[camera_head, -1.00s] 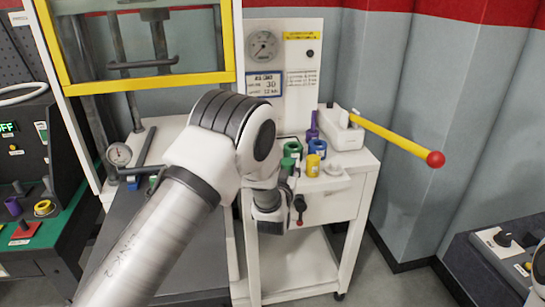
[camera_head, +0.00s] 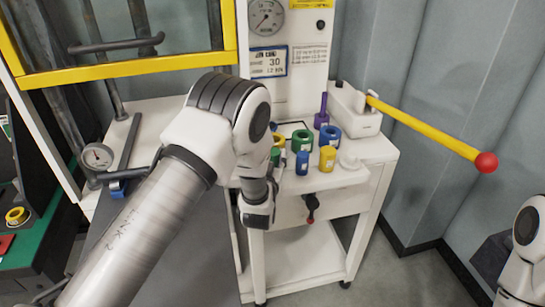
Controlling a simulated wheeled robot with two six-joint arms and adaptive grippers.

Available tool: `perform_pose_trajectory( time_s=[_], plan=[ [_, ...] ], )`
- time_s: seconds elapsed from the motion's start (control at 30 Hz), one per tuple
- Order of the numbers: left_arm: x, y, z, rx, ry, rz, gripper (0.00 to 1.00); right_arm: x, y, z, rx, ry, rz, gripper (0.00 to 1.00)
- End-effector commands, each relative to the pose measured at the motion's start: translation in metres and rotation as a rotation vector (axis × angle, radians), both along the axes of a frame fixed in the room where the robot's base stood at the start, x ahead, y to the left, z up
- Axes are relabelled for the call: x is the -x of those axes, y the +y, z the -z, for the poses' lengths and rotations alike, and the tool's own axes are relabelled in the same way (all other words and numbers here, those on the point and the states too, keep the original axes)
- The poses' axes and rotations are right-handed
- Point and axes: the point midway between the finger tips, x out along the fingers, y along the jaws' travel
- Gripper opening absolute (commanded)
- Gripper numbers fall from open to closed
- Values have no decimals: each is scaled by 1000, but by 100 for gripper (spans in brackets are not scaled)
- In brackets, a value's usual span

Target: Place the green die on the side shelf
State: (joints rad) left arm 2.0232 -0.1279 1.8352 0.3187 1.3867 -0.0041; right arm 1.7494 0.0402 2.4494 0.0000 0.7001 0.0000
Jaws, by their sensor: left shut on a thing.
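My left gripper (camera_head: 273,176) hangs at the left front edge of the white side shelf (camera_head: 350,178), largely hidden behind its own wrist. It is shut on a small green piece, which I take for the green die (camera_head: 275,156); only a sliver of it shows. I cannot tell whether the piece touches the shelf. A green ring (camera_head: 302,141) stands on the shelf to the right of it.
A yellow ring (camera_head: 279,140), blue cylinder (camera_head: 302,163), yellow cylinder (camera_head: 327,159), blue ring (camera_head: 330,135) and purple post (camera_head: 322,112) crowd the shelf. A yellow lever (camera_head: 425,128) with a red knob reaches out to the right. A yellow-framed press (camera_head: 130,76) stands at left.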

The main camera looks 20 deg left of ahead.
Motion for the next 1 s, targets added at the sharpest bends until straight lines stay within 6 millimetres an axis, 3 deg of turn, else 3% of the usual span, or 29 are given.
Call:
perform_pose_trajectory(
  time_s=[0.07, 0.1, 0.47, 0.8, 1.0],
  plan=[
    [1, 0, 1, 0, 7, 0, 0, 0, 0, -1, 0, 0, 0, 0],
    [1, 0, 2, 1, 9, 0, 51, 0, 0, -1, 0, 0, 0, 0],
    [5, -1, 2, 0, 8, 0, 51, 0, 0, 0, 0, 0, 0, 0],
    [65, -13, 3, -2, 10, 2, 51, 0, 0, 13, 0, 0, 0, 0],
    [75, -15, 1, 0, 7, -1, 51, 0, 0, 14, 0, 0, 0, 0]
  ],
)
